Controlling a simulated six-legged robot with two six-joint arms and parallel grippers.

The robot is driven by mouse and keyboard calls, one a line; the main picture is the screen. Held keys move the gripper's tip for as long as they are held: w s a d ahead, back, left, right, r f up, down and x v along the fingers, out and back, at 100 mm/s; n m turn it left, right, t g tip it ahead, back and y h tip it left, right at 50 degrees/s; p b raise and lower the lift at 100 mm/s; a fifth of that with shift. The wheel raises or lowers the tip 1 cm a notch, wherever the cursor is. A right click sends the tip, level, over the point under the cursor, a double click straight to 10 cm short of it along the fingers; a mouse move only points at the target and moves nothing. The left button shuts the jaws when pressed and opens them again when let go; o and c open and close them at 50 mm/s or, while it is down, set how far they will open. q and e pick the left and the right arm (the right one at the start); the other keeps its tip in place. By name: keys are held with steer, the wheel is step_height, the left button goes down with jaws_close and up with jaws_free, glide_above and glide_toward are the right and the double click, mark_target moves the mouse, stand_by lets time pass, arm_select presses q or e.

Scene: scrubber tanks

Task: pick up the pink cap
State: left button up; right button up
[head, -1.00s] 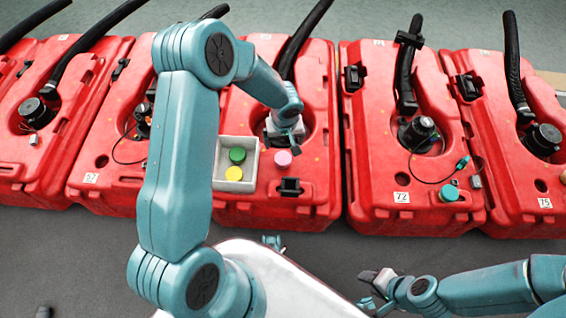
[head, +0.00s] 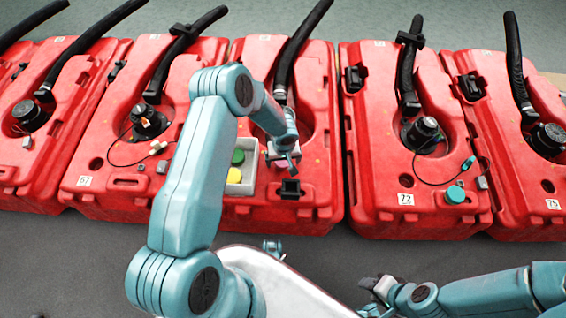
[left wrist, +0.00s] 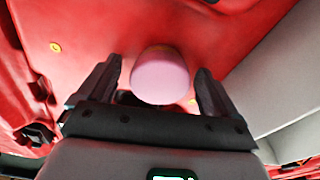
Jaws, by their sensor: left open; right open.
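The pink cap (left wrist: 160,78) lies on the red tank (left wrist: 215,30) and shows in the left wrist view between the two dark fingers of my left gripper (left wrist: 155,88). The fingers are open, with a gap on each side of the cap. In the head view my left gripper (head: 285,158) is low over the tank and hides most of the pink cap (head: 281,164). My right gripper (head: 372,295) is at the bottom right of the head view, away from the tanks.
A pale tray (head: 249,188) with a green cap (head: 237,157) and a yellow cap (head: 234,175) stands left of my left gripper. A black latch (head: 290,189) is just in front. A teal cap (head: 455,194) sits on tank 72 (head: 370,180). Black hoses (head: 300,45) rise behind.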

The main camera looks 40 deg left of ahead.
arm_select(q)
steer(key=c, duration=1.1)
